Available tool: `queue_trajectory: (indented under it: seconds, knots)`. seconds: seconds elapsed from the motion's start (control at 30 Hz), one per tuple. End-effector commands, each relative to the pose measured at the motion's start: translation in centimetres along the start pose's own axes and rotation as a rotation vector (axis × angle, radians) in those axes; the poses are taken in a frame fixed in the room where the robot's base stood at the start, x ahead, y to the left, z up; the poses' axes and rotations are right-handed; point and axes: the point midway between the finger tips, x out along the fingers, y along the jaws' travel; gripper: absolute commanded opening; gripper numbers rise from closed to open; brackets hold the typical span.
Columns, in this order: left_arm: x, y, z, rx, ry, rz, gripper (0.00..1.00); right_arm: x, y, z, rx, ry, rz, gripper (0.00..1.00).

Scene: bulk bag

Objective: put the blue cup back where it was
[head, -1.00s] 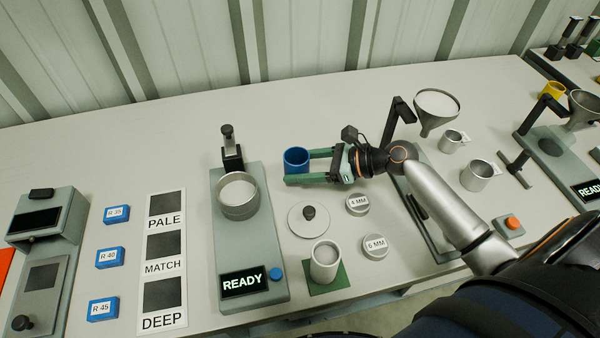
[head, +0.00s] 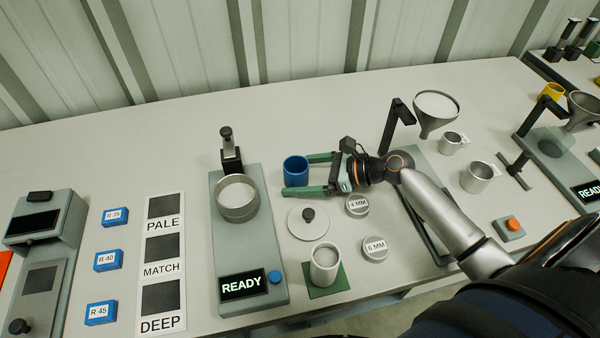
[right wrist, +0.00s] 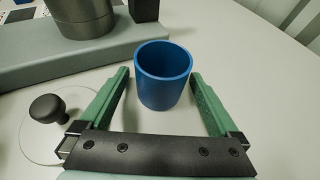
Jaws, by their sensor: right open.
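The blue cup (head: 296,171) stands upright on the table, just right of the grey READY device, and is open at the top. In the right wrist view the blue cup (right wrist: 163,76) stands beyond and between the tips of two green fingers. My right gripper (head: 308,175) is open, with its fingers pointing left at the cup. The right gripper also shows in the wrist view (right wrist: 160,82), with a gap between each finger and the cup. My left gripper is not in view.
The READY device (head: 248,250) with a metal pan (head: 237,198) stands left of the cup. A lid with a black knob (head: 308,216) and two marked discs lie in front. A white cup (head: 325,262) stands on a green square. The table behind the cup is clear.

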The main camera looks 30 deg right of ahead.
Motion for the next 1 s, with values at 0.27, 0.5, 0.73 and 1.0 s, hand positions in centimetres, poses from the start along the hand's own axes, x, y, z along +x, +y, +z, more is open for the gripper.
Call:
queue_trajectory:
  seconds: [0.27,0.5,0.73,1.0]
  knots:
    - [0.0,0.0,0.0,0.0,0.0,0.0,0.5,-2.4,0.0,0.1,0.0,0.004,-0.001,0.97]
    - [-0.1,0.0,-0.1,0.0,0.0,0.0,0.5,-7.7,0.0,0.1,0.001,0.004,0.0,0.97]
    - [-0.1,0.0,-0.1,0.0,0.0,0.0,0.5,-11.1,0.0,0.2,0.0,0.0,0.0,0.97]
    - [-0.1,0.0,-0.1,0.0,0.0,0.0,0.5,-12.1,0.0,0.3,-0.001,-0.001,0.002,0.97]
